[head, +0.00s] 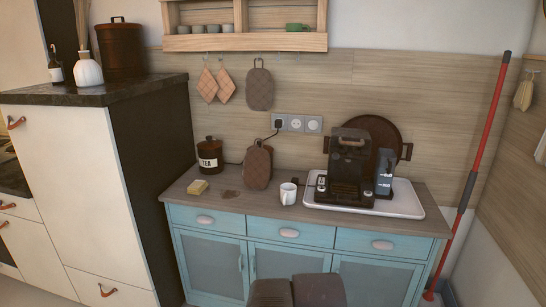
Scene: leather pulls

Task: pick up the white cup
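The white cup (288,194) stands upright on the worktop (250,207) of the blue cabinet, just left of the white tray (404,205). Its near side is unobstructed and a small gap shows between it and the tray. A handle appears to be on its right side, but it is too small to tell exactly. I cannot make out my gripper or its fingers in the head view. Two dark rounded shapes at the bottom edge may be part of my own body.
A brown board (258,167) leans behind and left of the cup. A tea jar (210,156) and yellow sponge (197,187) stand farther left. A wall shelf (245,43) hangs above. The worktop in front of the cup is clear.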

